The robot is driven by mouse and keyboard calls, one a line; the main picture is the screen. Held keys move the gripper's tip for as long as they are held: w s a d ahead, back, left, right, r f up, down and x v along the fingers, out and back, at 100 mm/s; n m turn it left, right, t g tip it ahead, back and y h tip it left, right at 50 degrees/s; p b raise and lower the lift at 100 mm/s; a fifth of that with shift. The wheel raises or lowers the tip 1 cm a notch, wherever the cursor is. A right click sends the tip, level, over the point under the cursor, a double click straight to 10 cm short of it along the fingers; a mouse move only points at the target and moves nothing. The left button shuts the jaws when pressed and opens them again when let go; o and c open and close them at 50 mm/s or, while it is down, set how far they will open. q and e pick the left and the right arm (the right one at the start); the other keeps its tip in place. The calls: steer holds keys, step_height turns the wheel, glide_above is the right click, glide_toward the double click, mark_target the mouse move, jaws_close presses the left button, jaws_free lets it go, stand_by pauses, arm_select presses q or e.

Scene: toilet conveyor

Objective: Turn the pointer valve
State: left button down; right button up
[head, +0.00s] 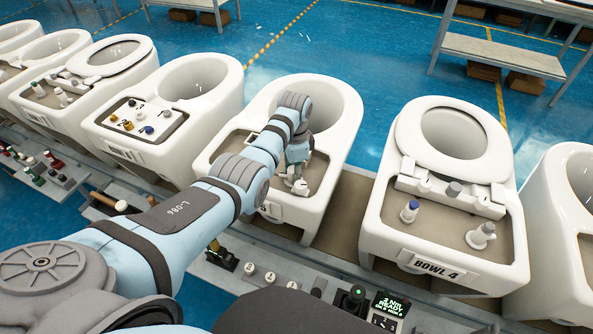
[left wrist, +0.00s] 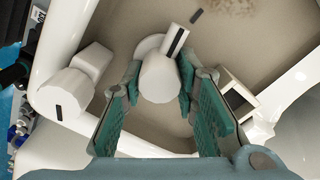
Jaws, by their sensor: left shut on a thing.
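The pointer valve (left wrist: 160,80) is a white knob with a black-lined pointer bar, seen in the left wrist view on the beige deck of a toilet unit (left wrist: 120,20). Its bar points up and slightly right, toward a short dark mark (left wrist: 196,16) on the deck. My left gripper (left wrist: 162,72) is shut on the knob, with green pads on both sides. In the head view my left gripper (head: 297,165) reaches down onto the deck of the middle toilet unit (head: 340,110) and hides most of the valve. My right gripper is not in view.
A second white knob (left wrist: 80,85) stands left of the valve, and a white framed block (left wrist: 235,95) stands right of it. More toilet units flank this one, including one labelled BOWL 4 (head: 448,265). A control strip with a small green-lit screen (head: 390,304) runs in front.

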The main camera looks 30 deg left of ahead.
mark_target(293, 169)
arm_select(q)
steer(key=n, duration=0.1)
steer(key=n+p, duration=0.1)
steer(key=n, duration=0.1)
steer(key=shift+a+r+n+p, duration=0.15)
steer(key=shift+r+n+p, duration=0.1)
steer(key=shift+n+p, duration=0.05)
steer(key=n+p, duration=0.1)
steer(key=n, duration=0.4)
steer(key=shift+w+a, duration=0.15)
steer(key=shift+n, duration=0.3)
steer(key=c, duration=1.4)
jaws_free()
steer(key=shift+c, duration=0.2)
steer(key=shift+o, duration=0.8)
steer(key=shift+s, duration=0.2)
step_height(293, 169, up, 12)
